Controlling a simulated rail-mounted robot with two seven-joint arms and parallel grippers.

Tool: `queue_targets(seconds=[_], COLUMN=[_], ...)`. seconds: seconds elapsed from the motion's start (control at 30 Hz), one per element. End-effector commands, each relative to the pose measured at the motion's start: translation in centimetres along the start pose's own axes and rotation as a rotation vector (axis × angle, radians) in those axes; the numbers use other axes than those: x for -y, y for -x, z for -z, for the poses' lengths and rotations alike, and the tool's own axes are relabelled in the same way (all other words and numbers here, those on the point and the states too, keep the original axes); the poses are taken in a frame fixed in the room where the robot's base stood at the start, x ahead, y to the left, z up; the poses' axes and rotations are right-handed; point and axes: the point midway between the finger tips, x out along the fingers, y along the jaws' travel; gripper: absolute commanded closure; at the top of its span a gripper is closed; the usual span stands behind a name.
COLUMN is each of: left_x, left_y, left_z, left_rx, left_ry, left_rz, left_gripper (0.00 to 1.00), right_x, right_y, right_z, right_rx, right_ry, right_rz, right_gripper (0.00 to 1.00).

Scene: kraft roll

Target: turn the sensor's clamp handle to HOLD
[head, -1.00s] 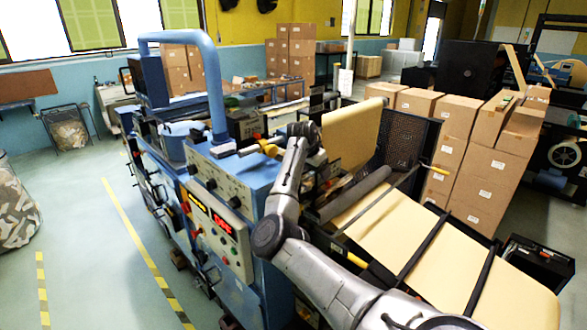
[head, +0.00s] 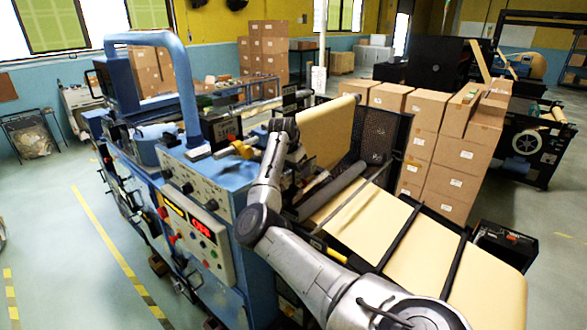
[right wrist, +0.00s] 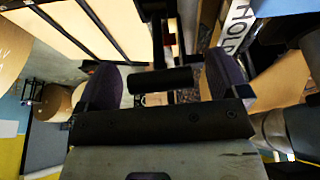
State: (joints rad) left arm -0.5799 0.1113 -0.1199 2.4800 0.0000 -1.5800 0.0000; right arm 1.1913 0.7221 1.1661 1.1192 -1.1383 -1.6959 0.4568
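My right gripper (right wrist: 162,88) is open in the right wrist view, with one dark finger pad on each side. A short black bar (right wrist: 160,79) with a dark stem lies between the pads, with small gaps at both ends; it looks like the clamp handle, but I cannot be sure. A white label reading HOLD (right wrist: 237,24) is beyond the right finger. In the head view my right gripper (head: 286,127) is over the blue machine, beside the kraft roll (head: 328,130). Its fingertips and the sensor are too small or hidden there. My left gripper is not in view.
The blue machine (head: 185,180) has a control panel (head: 196,232) with a red display and a tall blue tube frame (head: 185,90). The kraft web (head: 440,260) slopes down at right. Cartons (head: 455,150) are stacked behind it. Open floor lies at left.

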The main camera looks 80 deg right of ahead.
Motion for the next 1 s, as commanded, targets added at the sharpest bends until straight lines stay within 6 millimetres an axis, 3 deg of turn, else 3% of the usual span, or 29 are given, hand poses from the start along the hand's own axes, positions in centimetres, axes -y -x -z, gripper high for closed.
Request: queue_targets(seconds=[0.3,0.47,1.0], left_x=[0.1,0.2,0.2], left_y=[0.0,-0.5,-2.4], left_z=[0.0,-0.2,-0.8], left_rx=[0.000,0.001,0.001], left_ry=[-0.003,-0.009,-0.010], left_rz=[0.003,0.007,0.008], left_gripper=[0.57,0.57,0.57], right_x=[0.0,0.1,0.0], right_y=[0.2,1.4,11.3], right_z=[-0.1,-0.1,0.0], right_rx=[0.000,-0.001,0.001], right_ry=[0.000,0.000,-0.001], right_rz=[0.000,0.001,0.002], right_gripper=[0.00,0.00,0.00])
